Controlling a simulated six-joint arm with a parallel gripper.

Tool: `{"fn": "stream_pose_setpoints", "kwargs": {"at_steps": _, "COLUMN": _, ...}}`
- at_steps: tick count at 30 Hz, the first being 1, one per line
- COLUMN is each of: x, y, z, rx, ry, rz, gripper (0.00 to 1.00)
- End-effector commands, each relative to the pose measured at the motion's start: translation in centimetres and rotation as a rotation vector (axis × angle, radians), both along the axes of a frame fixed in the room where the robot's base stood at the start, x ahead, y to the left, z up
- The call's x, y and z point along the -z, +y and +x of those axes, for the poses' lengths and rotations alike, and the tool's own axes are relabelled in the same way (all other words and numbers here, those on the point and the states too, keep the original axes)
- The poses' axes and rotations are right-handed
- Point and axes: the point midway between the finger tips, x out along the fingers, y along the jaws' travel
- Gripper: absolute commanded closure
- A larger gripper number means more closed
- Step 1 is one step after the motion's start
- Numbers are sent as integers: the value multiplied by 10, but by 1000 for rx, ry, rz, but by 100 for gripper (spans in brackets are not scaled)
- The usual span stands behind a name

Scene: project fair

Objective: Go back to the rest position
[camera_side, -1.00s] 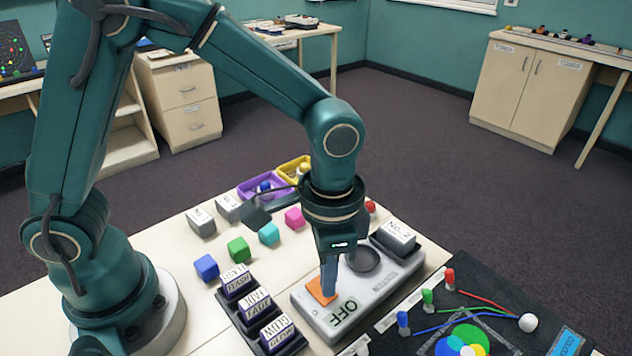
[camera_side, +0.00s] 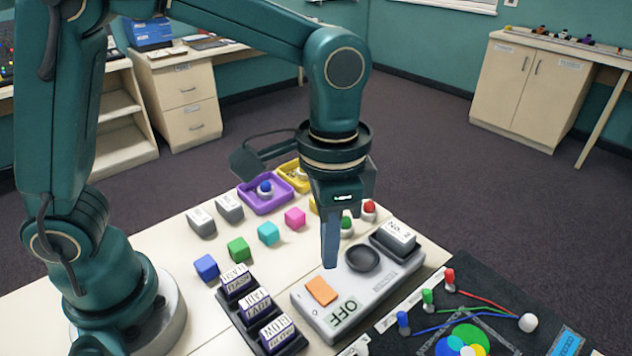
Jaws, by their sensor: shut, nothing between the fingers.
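My gripper (camera_side: 330,262) points straight down with its fingers together and nothing between them. Its tips are above the grey switch box (camera_side: 348,318), up and to the right of the orange button (camera_side: 321,291) in the picture. The button shows uncovered, next to the word OFF. A dark round dish (camera_side: 362,259) is set in the box, to the right of the fingers. My arm reaches over the table from the left.
A block labelled No. 2 (camera_side: 398,236) sits in the box's far end. A dark rack (camera_side: 238,312) holds labelled blocks. Coloured cubes, including a green one (camera_side: 239,249), stand behind. A purple tray (camera_side: 265,207) and black board (camera_side: 400,345) lie nearby. Air above is free.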

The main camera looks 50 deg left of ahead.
Motion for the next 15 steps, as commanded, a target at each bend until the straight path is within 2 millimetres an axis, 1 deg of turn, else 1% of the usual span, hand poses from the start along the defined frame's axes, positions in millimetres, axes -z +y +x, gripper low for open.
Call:
{"fn": "stream_pose_setpoints", "kwargs": {"at_steps": 5, "x": -1, "y": 2, "z": 1, "rx": -8, "ry": -3, "rz": -2, "gripper": 100}}
{"fn": "stream_pose_setpoints", "kwargs": {"at_steps": 8, "x": -13, "y": 8, "z": 8, "rx": -38, "ry": -44, "rz": -21, "gripper": 100}}
{"fn": "stream_pose_setpoints", "kwargs": {"at_steps": 11, "x": -32, "y": 22, "z": 8, "rx": -88, "ry": -98, "rz": -42, "gripper": 100}}
{"fn": "stream_pose_setpoints", "kwargs": {"at_steps": 15, "x": -57, "y": 50, "z": -1, "rx": -183, "ry": -193, "rz": -74, "gripper": 100}}
